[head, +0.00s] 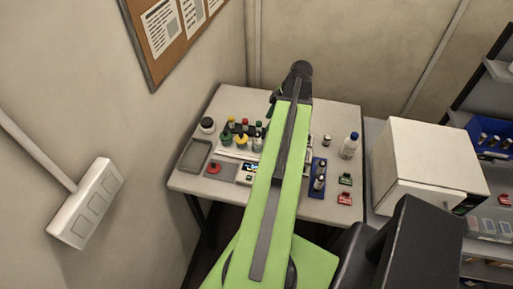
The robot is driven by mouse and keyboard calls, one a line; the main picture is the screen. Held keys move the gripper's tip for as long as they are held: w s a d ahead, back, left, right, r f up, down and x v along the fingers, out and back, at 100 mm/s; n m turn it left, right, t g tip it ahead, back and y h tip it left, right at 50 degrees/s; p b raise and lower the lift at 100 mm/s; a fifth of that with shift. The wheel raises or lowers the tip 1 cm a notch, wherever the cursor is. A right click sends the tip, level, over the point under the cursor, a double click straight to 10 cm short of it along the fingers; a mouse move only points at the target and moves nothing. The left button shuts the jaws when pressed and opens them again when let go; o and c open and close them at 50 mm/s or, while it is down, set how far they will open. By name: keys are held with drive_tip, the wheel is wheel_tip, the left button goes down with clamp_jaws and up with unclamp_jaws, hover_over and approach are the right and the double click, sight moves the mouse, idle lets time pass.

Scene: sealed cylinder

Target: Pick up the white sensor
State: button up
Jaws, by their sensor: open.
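I cannot clearly pick out the white sensor. A small pale device with a dark display (247,173) lies left of my arm on the white table (330,208), but I cannot tell if it is the sensor. My green arm reaches across the table and hides its middle. A dark part (270,103) juts out at the left of the arm near its far end. It seems to belong to my gripper, which is otherwise hidden behind the arm. I see nothing held.
A grey tray (194,155), a red button (213,167) and several small bottles stand left of my arm. Right are a blue rack (317,182), a blue-capped bottle (349,146), green (345,179) and red (344,198) clips, and a white cabinet (425,160).

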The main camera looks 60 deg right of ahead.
sight(259, 133)
drive_tip(key=b+x, duration=0.4)
drive_tip(key=x, duration=0.2)
drive_tip(key=b+x, duration=0.4)
drive_tip(key=x, duration=0.1)
drive_tip(key=shift+w+a+f+b, duration=0.1)
drive_tip(key=shift+w+a+b, duration=0.05)
drive_tip(key=shift+w+b, duration=0.2)
drive_tip(key=shift+r, duration=0.2)
clamp_jaws()
